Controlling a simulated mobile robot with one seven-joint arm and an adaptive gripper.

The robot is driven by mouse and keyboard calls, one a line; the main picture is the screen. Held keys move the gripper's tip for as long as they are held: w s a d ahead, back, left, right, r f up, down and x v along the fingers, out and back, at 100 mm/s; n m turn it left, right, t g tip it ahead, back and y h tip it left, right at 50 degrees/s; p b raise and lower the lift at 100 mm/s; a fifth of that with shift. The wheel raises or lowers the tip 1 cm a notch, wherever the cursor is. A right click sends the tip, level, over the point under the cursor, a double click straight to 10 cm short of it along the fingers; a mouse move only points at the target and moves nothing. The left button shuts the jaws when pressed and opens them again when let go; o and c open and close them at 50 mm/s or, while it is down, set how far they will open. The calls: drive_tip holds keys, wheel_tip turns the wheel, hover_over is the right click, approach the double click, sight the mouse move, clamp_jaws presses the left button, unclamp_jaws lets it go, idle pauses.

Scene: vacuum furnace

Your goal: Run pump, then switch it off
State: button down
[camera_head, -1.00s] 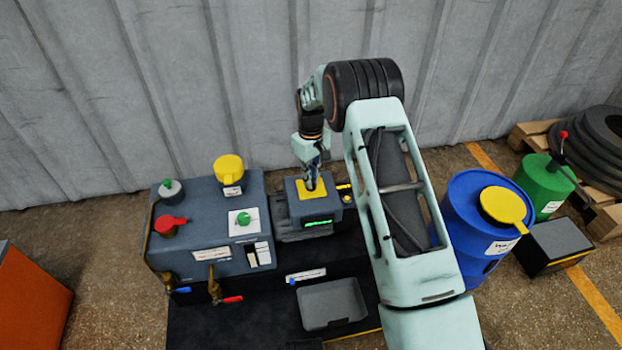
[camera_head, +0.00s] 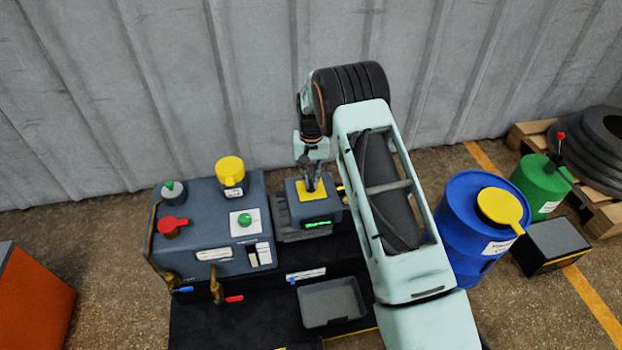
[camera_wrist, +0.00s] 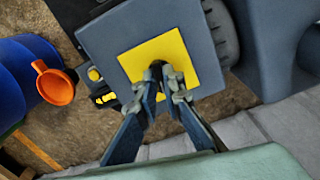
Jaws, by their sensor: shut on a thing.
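A dark grey pump unit (camera_head: 330,208) with a lit green display (camera_head: 317,224) stands on the black bench, right of the control box. On its top is a square yellow plate (camera_wrist: 137,62), with a small dark switch knob (camera_wrist: 157,65) at its middle. My gripper (camera_head: 312,188) points down at this plate. In the wrist view, its fingertips (camera_wrist: 167,80) are closed around the knob, which they largely hide. I cannot tell which way the knob is turned, and the display text is too small to read.
An empty grey tray (camera_head: 333,302) lies in front of the pump. A blue barrel (camera_head: 465,250) stands right of my arm. A corrugated wall is behind.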

sight(311, 184)
drive_tip(key=shift+m, duration=1.9)
drive_tip(key=c, duration=2.1)
unclamp_jaws()
wheel_tip(311, 184, up, 12)
drive_tip(key=shift+r, duration=0.1)
